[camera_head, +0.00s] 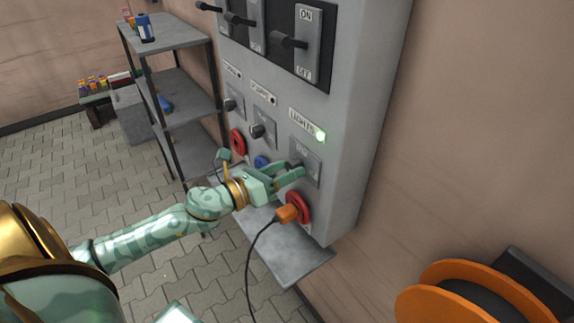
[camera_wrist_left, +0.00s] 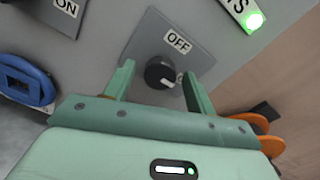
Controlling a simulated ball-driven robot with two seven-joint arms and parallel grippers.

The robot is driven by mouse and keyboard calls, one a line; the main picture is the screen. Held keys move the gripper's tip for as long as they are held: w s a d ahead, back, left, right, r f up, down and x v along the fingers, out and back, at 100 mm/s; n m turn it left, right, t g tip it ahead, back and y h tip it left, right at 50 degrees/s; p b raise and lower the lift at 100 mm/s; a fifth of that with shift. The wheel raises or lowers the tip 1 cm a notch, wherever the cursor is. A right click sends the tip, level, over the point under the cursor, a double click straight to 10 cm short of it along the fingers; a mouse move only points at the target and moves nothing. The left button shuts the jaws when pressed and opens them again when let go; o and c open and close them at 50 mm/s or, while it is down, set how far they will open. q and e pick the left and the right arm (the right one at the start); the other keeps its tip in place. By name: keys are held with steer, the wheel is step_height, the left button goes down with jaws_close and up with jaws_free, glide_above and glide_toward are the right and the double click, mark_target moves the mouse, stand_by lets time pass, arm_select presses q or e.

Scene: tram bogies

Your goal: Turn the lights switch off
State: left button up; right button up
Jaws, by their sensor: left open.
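The lights switch (camera_head: 297,163) is a dark round knob on a grey plate, under a LIGHTS label (camera_head: 301,123) with a lit green lamp (camera_head: 320,136). In the left wrist view the knob (camera_wrist_left: 160,73) shows a white mark on its lower right side, with an OFF label (camera_wrist_left: 179,42) above it. My left gripper (camera_head: 295,172) is open at the plate; it partly hides the knob in the head view. In the left wrist view the gripper (camera_wrist_left: 158,72) has one finger on each side of the knob, with gaps visible. My right gripper is not in view.
Other knobs and large levers (camera_head: 288,41) sit on the same grey cabinet (camera_head: 350,100). An orange plug (camera_head: 287,213) with a black cable sits in a red socket (camera_head: 299,206) just below. A shelf (camera_head: 180,85) stands left; an orange reel (camera_head: 470,290) is at right.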

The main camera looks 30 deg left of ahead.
arm_select(q)
steer(key=shift+w+d, duration=0.15)
steer(key=shift+w, duration=0.25)
steer(key=c, duration=1)
steer(key=shift+o, duration=0.2)
